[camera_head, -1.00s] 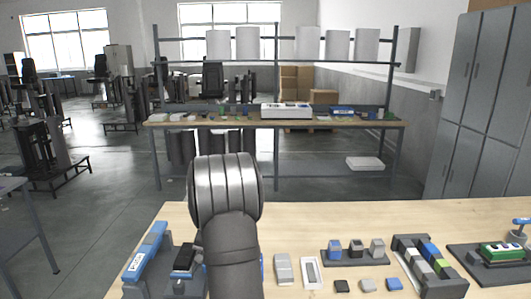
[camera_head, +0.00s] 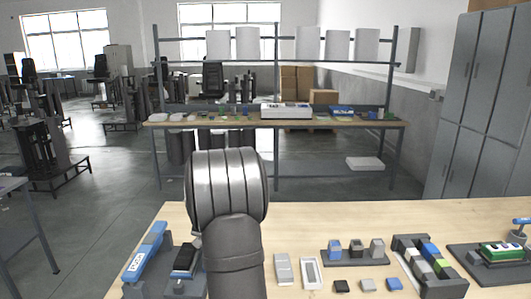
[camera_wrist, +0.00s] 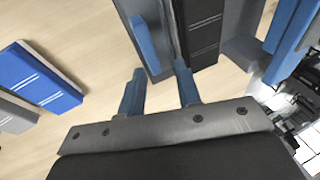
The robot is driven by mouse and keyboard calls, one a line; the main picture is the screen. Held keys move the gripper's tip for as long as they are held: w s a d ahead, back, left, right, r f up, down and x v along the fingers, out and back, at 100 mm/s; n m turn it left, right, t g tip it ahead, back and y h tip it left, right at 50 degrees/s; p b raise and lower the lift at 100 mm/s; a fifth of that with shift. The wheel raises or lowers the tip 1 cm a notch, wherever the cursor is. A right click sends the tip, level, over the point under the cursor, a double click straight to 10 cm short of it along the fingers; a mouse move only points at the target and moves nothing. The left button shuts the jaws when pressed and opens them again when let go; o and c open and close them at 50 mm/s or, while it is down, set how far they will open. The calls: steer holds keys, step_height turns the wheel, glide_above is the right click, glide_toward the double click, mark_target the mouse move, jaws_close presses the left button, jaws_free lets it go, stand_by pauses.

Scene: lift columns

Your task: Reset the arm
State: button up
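My gripper (camera_wrist: 160,92) shows in the wrist view with two blue fingers spread apart and nothing between them. It is over the wooden table near a dark grey fixture (camera_wrist: 233,18) with blue parts. In the head view my arm stands in the left middle and hides the gripper. The fixture with a black block (camera_head: 186,260) stands left of my arm, beside a blue-topped piece (camera_head: 147,248).
The wooden table (camera_head: 330,220) also bears a small rack of blocks (camera_head: 356,258), a grey block holder (camera_head: 428,268), a green board on a dark base (camera_head: 500,252) and several small loose blocks. A blue block (camera_wrist: 38,78) lies left in the wrist view. The table's back strip is clear.

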steer(key=shift+r, duration=0.8)
steer(key=shift+f, duration=0.1)
step_height(320, 180, down, 6)
steer(key=shift+f, duration=0.25)
steer(key=shift+a+f, duration=0.1)
steer(key=shift+f, duration=0.1)
steer(key=shift+a, duration=0.3)
steer(key=shift+d+r, duration=0.15)
stand_by(0.7)
steer(key=shift+d+r, duration=0.15)
steer(key=shift+d, duration=0.05)
steer(key=shift+r, duration=1.55)
